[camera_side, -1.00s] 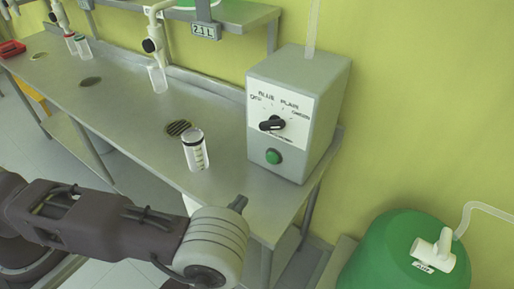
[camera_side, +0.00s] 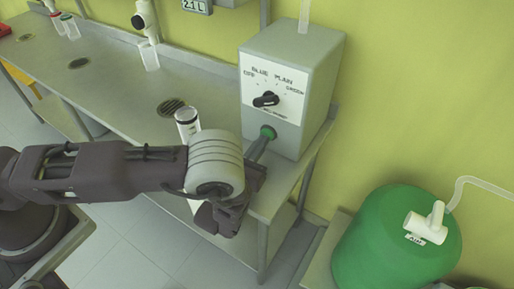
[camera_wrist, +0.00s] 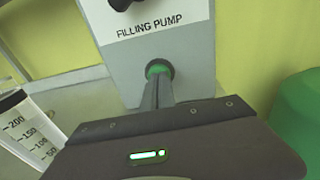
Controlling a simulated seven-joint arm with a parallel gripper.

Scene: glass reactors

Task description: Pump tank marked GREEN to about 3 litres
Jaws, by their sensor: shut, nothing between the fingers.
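The grey filling pump box (camera_side: 318,88) stands on the bench with a selector panel marked BLUE, PLAIN and what looks like OFF and GREEN. I cannot tell surely which mark its black knob (camera_side: 266,99) points to. The green button (camera_side: 268,131) is below the knob and also shows in the wrist view (camera_wrist: 158,67). My gripper (camera_side: 265,137) is shut and empty, its fingertips at the button, seemingly touching it; how far it is pressed is unclear. The display (camera_side: 196,5) at the top reads 2.1 L. The tank above it is out of view.
A graduated beaker (camera_side: 187,120) stands left of the pump, close behind my wrist; it shows in the wrist view (camera_wrist: 30,128). A green rounded vessel (camera_side: 395,245) with a white fitting stands at lower right. Several small vessels and drains lie along the bench (camera_side: 115,90).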

